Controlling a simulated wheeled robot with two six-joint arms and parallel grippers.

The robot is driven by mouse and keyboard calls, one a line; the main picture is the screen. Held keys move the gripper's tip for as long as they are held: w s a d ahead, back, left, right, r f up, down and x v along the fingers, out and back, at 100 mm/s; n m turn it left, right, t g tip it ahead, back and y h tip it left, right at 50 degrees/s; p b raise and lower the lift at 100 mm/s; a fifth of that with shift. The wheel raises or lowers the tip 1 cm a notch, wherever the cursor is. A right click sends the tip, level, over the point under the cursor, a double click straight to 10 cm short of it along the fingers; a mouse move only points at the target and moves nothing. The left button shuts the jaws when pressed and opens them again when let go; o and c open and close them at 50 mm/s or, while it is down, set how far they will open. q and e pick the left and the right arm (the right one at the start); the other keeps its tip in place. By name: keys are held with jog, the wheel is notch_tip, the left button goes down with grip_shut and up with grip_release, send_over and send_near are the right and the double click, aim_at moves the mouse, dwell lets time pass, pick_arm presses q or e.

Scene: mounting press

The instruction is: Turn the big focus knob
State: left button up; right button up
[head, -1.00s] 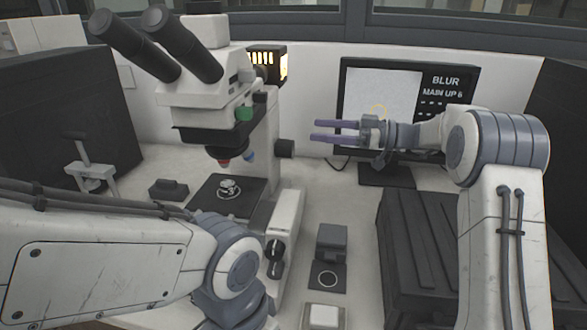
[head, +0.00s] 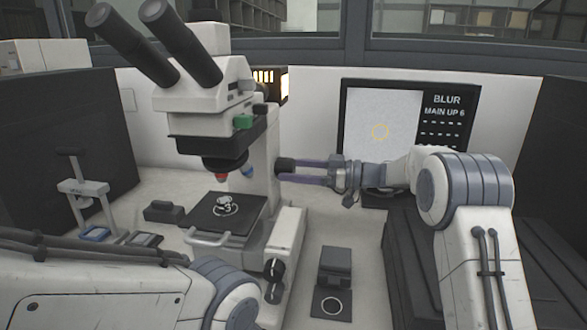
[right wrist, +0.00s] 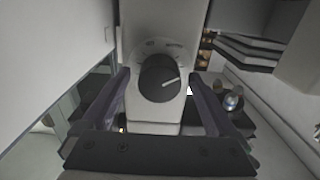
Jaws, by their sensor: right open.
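The big focus knob (head: 285,165) is a dark round knob on the right side of the microscope's (head: 262,150) white column. In the right wrist view the knob (right wrist: 160,78) faces me, with a white pointer line aimed to the right and slightly up. My right gripper (head: 296,171) is open, its two purple fingers reaching to the knob. In the wrist view the fingers lie on either side of it with gaps; I see no clear contact. The monitor (head: 383,125) reads "BLUR" and "MAIN UP 6". My left arm crosses the lower left; its gripper is out of frame.
Smaller dark knobs (head: 273,268) sit low on the microscope base. A dark block with a ring-marked pad (head: 333,305) lies on the bench in front. A dark ribbed case (head: 400,245) stands below my right arm. A small stand (head: 82,188) is at the left.

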jog(key=shift+a, duration=0.15)
jog(key=c, duration=1.4)
jog(key=shift+o, duration=0.2)
